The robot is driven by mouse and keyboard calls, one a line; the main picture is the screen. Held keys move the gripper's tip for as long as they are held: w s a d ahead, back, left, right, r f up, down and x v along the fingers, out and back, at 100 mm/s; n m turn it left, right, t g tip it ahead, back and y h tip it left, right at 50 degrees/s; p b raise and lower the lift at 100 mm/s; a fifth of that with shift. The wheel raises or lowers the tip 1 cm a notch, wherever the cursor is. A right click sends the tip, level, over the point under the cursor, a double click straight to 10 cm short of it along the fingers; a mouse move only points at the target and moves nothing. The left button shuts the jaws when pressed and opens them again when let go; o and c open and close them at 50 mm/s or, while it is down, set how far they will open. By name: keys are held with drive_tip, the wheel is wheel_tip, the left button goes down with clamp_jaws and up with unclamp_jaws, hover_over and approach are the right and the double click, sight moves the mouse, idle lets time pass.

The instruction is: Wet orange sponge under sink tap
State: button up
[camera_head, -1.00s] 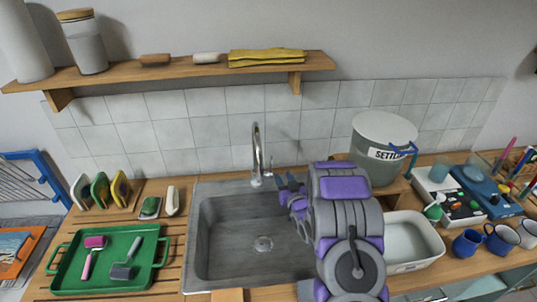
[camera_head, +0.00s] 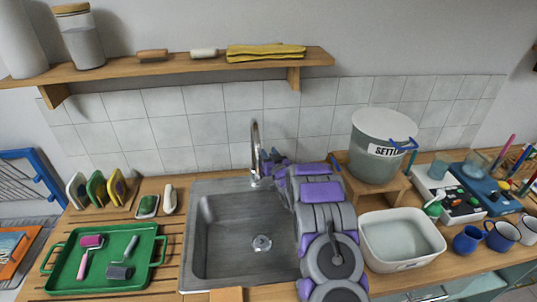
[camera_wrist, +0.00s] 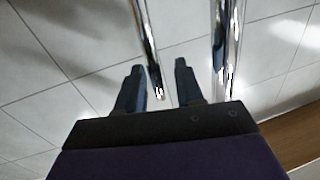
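The tap (camera_head: 256,150) is a chrome gooseneck at the back edge of the grey sink (camera_head: 225,240). My gripper (camera_head: 272,158) is just right of the tap, partly hidden by my arm. In the wrist view, my gripper (camera_wrist: 158,80) has its two dark fingers apart with no sponge between them. The tap's spout (camera_wrist: 147,45) ends in the gap between the fingertips, and its upright pipe (camera_wrist: 224,50) is to the right. Contact cannot be told. I see no clearly orange sponge; a yellowish one (camera_head: 117,189) stands in the rack at the left. No water shows.
A white basin (camera_head: 400,240) and a bucket (camera_head: 382,145) on a wooden stand are to the right. A shelf (camera_head: 180,66) runs above.

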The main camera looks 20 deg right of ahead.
drive_tip(key=shift+w+d, duration=0.15)
drive_tip(key=shift+w, duration=0.4)
clamp_jaws()
idle(0.4)
